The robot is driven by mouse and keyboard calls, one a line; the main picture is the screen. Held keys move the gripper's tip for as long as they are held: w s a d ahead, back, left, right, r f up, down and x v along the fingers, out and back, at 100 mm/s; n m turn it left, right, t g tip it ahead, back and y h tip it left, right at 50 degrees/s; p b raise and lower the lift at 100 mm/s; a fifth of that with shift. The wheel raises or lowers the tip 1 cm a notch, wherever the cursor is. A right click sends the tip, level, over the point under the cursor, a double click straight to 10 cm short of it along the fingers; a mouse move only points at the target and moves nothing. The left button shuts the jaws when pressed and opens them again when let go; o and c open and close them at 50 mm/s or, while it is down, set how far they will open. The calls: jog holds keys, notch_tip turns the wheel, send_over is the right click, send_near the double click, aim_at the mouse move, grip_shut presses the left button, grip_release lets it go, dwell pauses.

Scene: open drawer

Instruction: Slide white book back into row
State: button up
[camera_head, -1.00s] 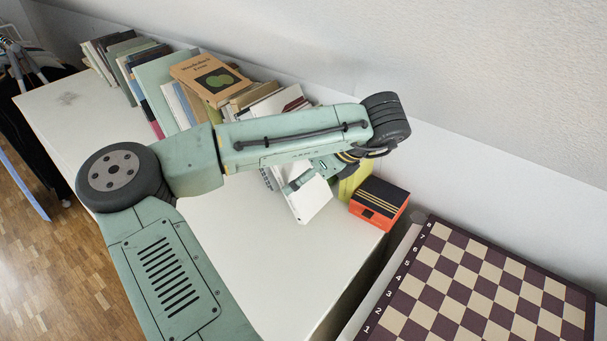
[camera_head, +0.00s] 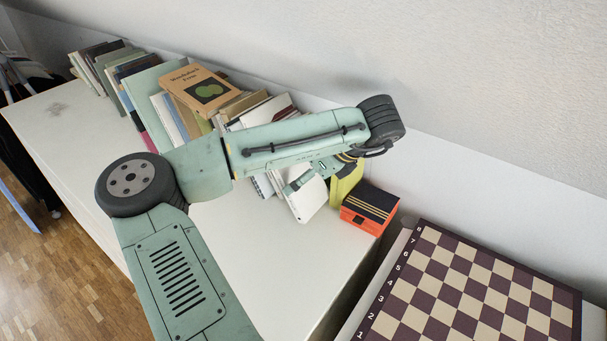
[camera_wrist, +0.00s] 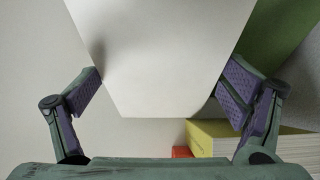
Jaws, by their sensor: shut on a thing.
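The white book (camera_head: 309,202) stands tilted near the right end of the row of books, with its near end sticking out over the white top. In the wrist view the white book (camera_wrist: 160,40) fills the upper middle, between the purple finger pads. My gripper (camera_wrist: 161,80) is shut on it, one finger on each side. In the head view my forearm covers most of the gripper and the part of the row behind it. A yellow-green book (camera_head: 344,185) is just right of the white book; its yellow edge (camera_wrist: 215,132) shows low right in the wrist view.
An orange and black box (camera_head: 369,208) stands right of the yellow-green book. A tan book (camera_head: 200,88) lies on top of the leaning books. A chessboard (camera_head: 480,290) lies at lower right, beyond the cabinet's edge. The white top (camera_head: 265,245) in front is clear.

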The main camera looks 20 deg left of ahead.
jog(key=o, duration=1.2)
jog(key=shift+s, duration=0.15)
